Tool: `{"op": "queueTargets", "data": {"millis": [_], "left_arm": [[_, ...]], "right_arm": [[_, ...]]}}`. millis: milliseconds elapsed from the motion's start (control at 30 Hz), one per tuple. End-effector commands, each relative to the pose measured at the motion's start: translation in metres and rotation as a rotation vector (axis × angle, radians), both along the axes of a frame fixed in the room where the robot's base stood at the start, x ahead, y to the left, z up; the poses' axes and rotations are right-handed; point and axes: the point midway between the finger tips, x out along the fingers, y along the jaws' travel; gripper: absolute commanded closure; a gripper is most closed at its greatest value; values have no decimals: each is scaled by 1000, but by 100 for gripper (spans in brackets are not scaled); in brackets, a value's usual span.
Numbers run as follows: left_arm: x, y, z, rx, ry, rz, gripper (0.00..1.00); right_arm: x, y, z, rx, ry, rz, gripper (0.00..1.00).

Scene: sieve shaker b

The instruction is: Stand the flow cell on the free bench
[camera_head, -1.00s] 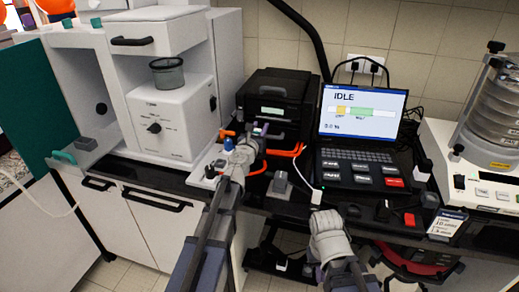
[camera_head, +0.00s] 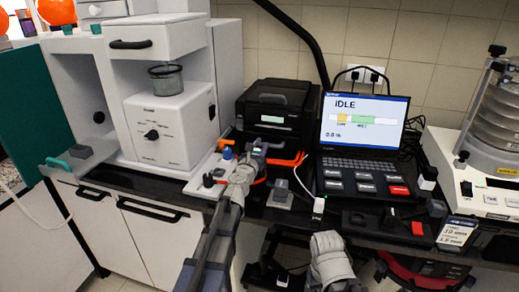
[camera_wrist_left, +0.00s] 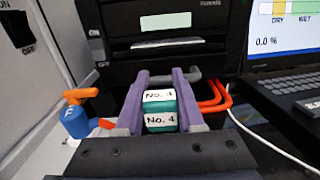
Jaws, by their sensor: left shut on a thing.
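My left gripper (camera_head: 257,149) is shut on a small teal block with white "No. 4" labels (camera_wrist_left: 160,110), held between its two purple-grey fingers in the left wrist view. The block is hard to make out in the head view. I cannot tell for certain whether this block is the flow cell. The gripper is in front of the black boxy device (camera_head: 277,108), between the white cabinet and the laptop.
A blue fitting with an orange handle (camera_wrist_left: 78,120) stands close left of the gripper. Orange tubing (camera_head: 290,162) lies to its right. The laptop (camera_head: 362,125) reads IDLE. A white cabinet (camera_head: 225,80) stands left, and the sieve shaker (camera_head: 495,125) stands right.

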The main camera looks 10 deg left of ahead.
Motion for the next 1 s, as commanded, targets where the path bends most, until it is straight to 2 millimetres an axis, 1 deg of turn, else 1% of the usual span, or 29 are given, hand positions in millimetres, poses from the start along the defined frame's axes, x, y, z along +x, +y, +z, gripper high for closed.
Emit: {"op": "queueTargets", "data": {"millis": [67, 100, 333, 567, 733, 867, 1000], "left_arm": [[0, 0, -4, 0, 0, 0, 100], [0, 0, -2, 0, 0, 0, 58], [0, 0, -2, 0, 0, 0, 33], [0, 0, -2, 0, 0, 0, 33], [0, 0, 3, 0, 0, 0, 33], [-15, 0, 1, 0, 0, 0, 33], [-39, 1, 1, 0, 0, 1, 33]], "right_arm": [[0, 0, -4, 0, 0, 0, 100], [0, 0, -2, 0, 0, 0, 100], [0, 0, -2, 0, 0, 0, 100], [0, 0, -2, 0, 0, 0, 100], [0, 0, 3, 0, 0, 0, 100], [0, 0, 1, 0, 0, 0, 100], [0, 0, 1, 0, 0, 0, 100]]}}
